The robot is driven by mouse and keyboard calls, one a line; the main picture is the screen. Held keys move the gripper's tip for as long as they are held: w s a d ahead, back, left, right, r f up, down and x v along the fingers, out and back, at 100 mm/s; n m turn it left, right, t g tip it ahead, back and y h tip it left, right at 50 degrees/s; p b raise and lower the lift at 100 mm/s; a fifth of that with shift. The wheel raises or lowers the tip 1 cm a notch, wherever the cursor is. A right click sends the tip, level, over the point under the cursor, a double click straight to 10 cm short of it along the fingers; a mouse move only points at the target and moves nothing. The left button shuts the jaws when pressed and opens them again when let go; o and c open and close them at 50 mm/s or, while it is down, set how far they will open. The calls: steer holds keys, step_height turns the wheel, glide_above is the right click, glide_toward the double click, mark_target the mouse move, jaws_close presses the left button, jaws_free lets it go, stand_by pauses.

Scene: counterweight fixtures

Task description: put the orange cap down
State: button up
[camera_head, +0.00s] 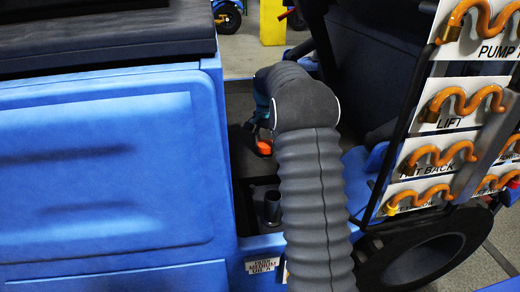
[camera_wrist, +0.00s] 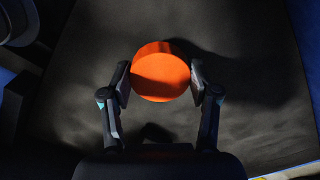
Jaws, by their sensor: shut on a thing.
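The orange cap (camera_wrist: 160,72) is a short round disc held between the two fingers of my gripper (camera_wrist: 160,84) in the wrist view. The fingers press on its left and right sides. Below the cap is a dark grey surface, with a shadow to the cap's right; I cannot tell whether the cap touches it. In the head view the cap (camera_head: 264,148) shows as a small orange patch left of my grey arm, in the recess beside the blue body. My gripper (camera_head: 260,141) is mostly hidden there by the arm.
A dark upright tube (camera_head: 272,208) stands in the recess near the front. The blue body panel (camera_head: 110,170) closes the left side. At the right is a rack of orange wavy handles on labelled white plates (camera_head: 455,110), above a black wheel (camera_head: 428,255).

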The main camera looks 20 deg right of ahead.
steer(key=shift+f, duration=0.9)
steer(key=shift+f, duration=0.4)
steer(key=o, duration=1.3)
